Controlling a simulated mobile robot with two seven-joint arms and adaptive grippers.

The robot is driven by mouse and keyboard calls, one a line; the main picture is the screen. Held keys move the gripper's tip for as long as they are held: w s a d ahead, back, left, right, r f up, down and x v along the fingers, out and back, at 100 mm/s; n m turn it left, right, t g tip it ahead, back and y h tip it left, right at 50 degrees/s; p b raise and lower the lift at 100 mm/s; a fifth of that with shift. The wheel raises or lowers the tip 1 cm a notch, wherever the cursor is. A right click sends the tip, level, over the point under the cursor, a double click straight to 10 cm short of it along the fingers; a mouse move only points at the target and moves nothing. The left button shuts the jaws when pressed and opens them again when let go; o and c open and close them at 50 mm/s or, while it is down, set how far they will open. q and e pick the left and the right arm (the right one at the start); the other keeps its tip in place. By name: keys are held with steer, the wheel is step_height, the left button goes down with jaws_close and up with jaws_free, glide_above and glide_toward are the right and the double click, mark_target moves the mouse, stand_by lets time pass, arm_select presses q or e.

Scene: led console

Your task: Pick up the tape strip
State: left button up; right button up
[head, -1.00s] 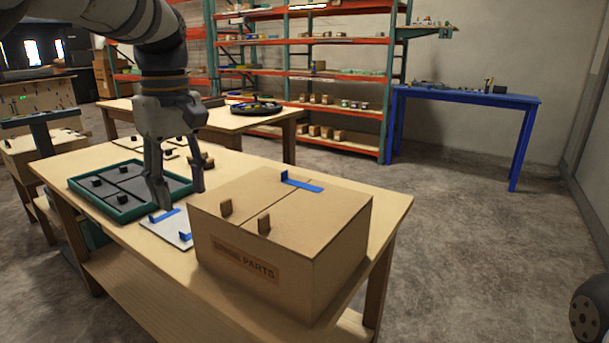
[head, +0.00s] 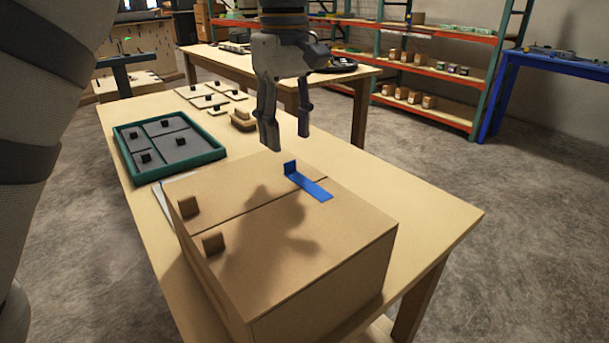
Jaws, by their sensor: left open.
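A blue tape strip (head: 312,187) lies across the seam on top of a cardboard box (head: 330,235), near the far edge. One end of the strip stands up as a small tab. My left gripper (head: 287,140) is open and empty, pointing down above the far side of the box. It is apart from the strip, a little above and beyond the raised tab. My right gripper is not in view.
The box has two brown tabs on its top. A green-rimmed tray (head: 128,170) with dark panels lies to the left on the wooden table (head: 425,205). Several pale plates with black knobs lie behind. The table right of the box is clear.

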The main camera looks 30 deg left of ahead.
mark_target(291, 162)
arm_select(q)
steer(key=f, duration=0.5)
steer(key=shift+w+d+f, duration=0.2)
steer(key=shift+f, duration=0.2)
steer(key=c, duration=0.8)
steer(key=shift+c, duration=0.2)
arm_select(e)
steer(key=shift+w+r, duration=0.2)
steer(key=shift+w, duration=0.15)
